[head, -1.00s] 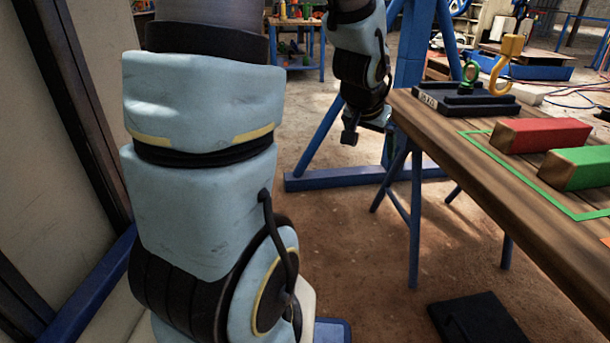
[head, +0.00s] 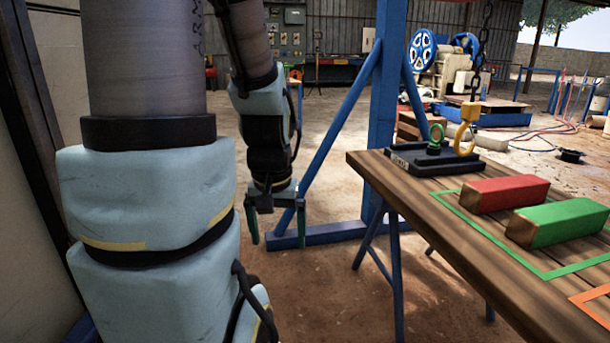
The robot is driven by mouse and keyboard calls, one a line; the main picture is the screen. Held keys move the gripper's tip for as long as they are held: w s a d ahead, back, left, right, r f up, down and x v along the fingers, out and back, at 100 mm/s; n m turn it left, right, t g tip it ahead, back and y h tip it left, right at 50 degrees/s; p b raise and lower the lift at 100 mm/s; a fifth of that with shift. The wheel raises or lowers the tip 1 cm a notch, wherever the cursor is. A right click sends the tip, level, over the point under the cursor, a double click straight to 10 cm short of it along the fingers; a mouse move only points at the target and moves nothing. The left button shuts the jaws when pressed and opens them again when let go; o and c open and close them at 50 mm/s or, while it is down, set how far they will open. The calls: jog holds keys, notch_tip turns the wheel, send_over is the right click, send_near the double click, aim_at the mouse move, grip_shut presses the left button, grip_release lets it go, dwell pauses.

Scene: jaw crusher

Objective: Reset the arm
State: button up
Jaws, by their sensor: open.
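My gripper (head: 276,230) hangs pointing down in the middle left of the head view. Its two fingers are spread apart with nothing between them. It is left of the wooden table and apart from it, in front of the blue stand's foot. My light blue upper arm fills the left of the view, and my forearm comes down from the top to the gripper.
The wooden table (head: 442,237) holds a red block (head: 505,194), a green block (head: 562,222) and a black base (head: 436,160) with a green ring (head: 437,138). A yellow hook (head: 466,128) hangs on a chain above the base. A blue stand (head: 386,100) rises behind. A wall is close on the left.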

notch_tip(320, 180, up, 37)
jog(key=p, duration=3.5)
jog(key=shift+c, duration=0.2)
